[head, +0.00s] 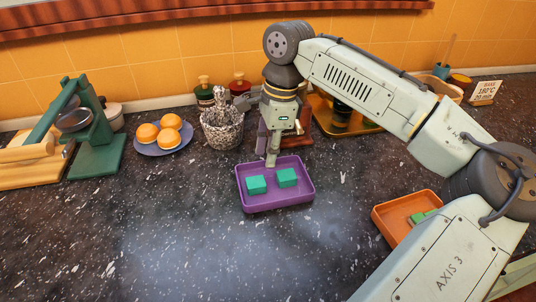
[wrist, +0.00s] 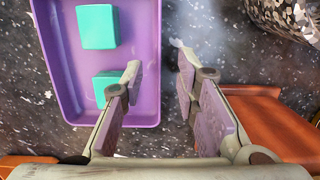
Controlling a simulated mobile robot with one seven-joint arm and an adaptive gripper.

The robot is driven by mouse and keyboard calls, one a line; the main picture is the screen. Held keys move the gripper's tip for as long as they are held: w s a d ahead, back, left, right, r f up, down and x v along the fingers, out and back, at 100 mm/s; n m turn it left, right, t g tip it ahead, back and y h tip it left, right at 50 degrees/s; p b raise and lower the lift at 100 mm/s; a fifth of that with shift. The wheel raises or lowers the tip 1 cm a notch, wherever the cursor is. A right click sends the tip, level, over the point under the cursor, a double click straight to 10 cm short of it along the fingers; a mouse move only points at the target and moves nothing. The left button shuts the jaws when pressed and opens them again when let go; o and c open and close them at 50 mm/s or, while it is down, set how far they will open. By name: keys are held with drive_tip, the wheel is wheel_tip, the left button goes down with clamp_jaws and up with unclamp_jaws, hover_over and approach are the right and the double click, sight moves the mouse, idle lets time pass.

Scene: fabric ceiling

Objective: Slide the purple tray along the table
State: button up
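The purple tray (head: 276,204) lies flat on the dark speckled counter, with two teal blocks (head: 257,185) inside it. In the wrist view the tray (wrist: 60,80) fills the left side, with one teal block (wrist: 98,27) near the top and the other (wrist: 106,86) lower, partly behind a finger. My gripper (head: 270,155) is at the tray's far wall. In the wrist view my gripper (wrist: 158,76) is open, with one finger over the tray's inside and the other outside, the wall between them. Neither finger visibly presses on the wall.
A speckled mortar (head: 223,128) stands behind the tray to the left, beside a blue plate (head: 164,146) of orange buns. An orange tray (head: 388,222) with green pieces sits at right, partly hidden by my arm. The counter in front and to the left is clear.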

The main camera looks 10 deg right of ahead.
wheel_tip(320, 180, up, 10)
drive_tip(key=d, duration=0.1)
drive_tip(key=shift+d+r, duration=0.15)
drive_tip(key=shift+d, duration=0.1)
drive_tip(key=shift+w, duration=0.1)
